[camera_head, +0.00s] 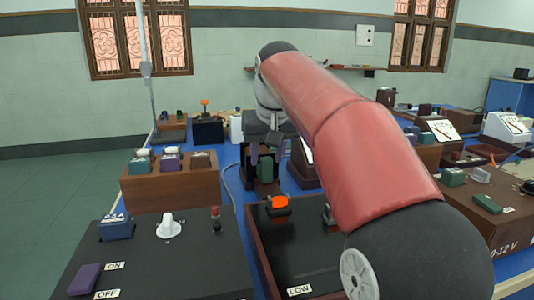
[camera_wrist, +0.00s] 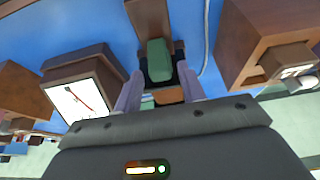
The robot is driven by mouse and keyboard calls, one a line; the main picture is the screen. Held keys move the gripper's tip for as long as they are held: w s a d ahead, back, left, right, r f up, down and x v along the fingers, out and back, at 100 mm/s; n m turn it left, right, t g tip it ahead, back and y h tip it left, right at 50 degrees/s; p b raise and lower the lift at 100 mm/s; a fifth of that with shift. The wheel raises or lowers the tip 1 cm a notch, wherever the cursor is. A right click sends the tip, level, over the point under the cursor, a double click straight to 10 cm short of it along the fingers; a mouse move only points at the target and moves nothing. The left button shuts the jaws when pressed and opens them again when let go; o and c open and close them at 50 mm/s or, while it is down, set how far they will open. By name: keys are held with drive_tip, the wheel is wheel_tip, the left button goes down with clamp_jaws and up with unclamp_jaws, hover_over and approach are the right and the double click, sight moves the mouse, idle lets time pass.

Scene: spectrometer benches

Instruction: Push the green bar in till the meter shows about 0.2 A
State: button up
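The green bar (camera_wrist: 159,60) sits on a dark and brown mount in the wrist view. It also shows small in the head view (camera_head: 265,168), below my wrist. My gripper (camera_wrist: 157,85) is open, with its two grey-violet fingers apart on either side of the bar's near end. I cannot tell whether they touch it. In the head view my gripper (camera_head: 267,152) points down over the bar. The meter (camera_wrist: 80,101) has a white face and a red needle in the wrist view; its scale is too small to read. In the head view my arm hides most of it.
A brown box (camera_head: 170,181) with several knobs stands to the left. A black panel with ON and OFF labels (camera_head: 155,255) and a dark tray with an orange switch (camera_head: 279,203) lie in front. More instruments crowd the bench at right. A cable runs beside the bar.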

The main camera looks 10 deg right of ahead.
drive_tip(key=shift+o, duration=0.3)
drive_tip(key=p+v, duration=0.1)
drive_tip(key=v, duration=0.6)
drive_tip(key=shift+r+p, duration=0.3)
drive_tip(key=shift+r, duration=0.1)
drive_tip(key=shift+s, duration=0.2)
